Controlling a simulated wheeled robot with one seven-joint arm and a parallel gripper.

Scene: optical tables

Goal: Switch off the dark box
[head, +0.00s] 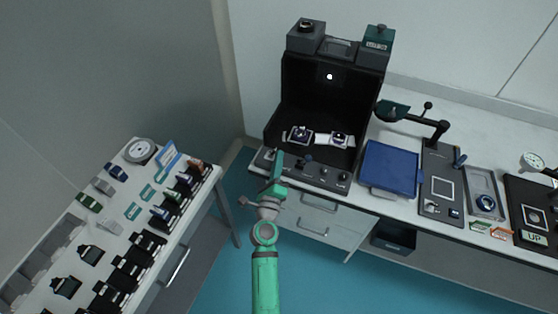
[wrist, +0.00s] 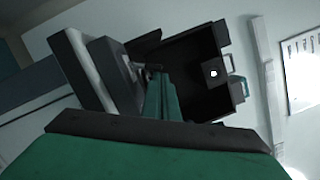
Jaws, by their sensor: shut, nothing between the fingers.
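The dark box (head: 330,100) is a black open-fronted booth on the long table, with a bright white round spot on its back wall. Two watches (head: 300,135) (head: 340,139) lie inside it. A dark grey control panel (head: 325,176) with several small knobs runs along its front. My green gripper (head: 279,156) is shut and empty at the panel's left end; I cannot tell whether it touches. In the wrist view the fingers (wrist: 160,98) point toward the panel's end, with the dark box (wrist: 190,60) and its white spot behind. The fingertips partly hide what is there.
A blue tray (head: 390,168) lies right of the box, with a dark stand (head: 440,180) beyond. A side table (head: 120,222) with several watches stands at left. Blue floor lies between the tables.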

